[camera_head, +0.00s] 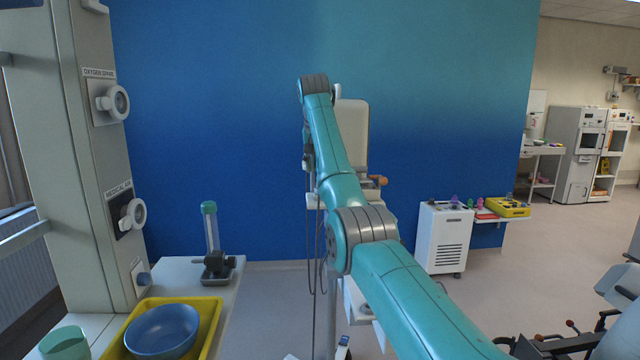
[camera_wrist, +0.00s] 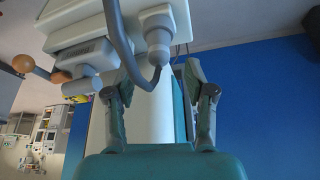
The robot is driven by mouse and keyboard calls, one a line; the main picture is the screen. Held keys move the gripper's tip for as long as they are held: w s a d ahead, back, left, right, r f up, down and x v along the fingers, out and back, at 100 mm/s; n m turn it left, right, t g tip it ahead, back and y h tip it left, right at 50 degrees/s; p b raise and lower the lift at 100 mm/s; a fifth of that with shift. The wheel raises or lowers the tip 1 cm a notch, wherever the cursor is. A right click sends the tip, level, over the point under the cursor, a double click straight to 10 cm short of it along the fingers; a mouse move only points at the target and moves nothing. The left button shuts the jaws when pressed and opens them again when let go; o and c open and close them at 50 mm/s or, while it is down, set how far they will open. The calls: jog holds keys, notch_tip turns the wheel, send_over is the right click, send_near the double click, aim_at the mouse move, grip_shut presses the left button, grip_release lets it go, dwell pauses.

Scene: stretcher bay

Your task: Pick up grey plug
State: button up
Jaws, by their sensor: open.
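A light grey plug (camera_wrist: 158,38) shows in the wrist view, set against the underside of a pale housing, with its narrow end toward my gripper. A grey cable (camera_wrist: 121,42) loops to that end. My gripper (camera_wrist: 160,80) is open and empty, its two fingers spread to either side below the plug. The plug is beyond the fingertips and does not look gripped. In the head view my arm covers most of the pale device, and I cannot make out the plug there.
An orange ball on a stick (camera_wrist: 56,76) and a grey cylinder lie left of the fingers in the wrist view. In the head view, a yellow tray (camera_head: 208,318) with a blue bowl (camera_head: 162,330) is at left. A white cabinet (camera_head: 444,240) stands right; floor between is partly clear.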

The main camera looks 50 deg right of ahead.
jog(key=x, duration=0.4)
jog(key=shift+d+f, duration=0.1)
grip_shut()
notch_tip(320, 180, up, 10)
jog(key=shift+f, duration=0.2)
dwell(0.6)
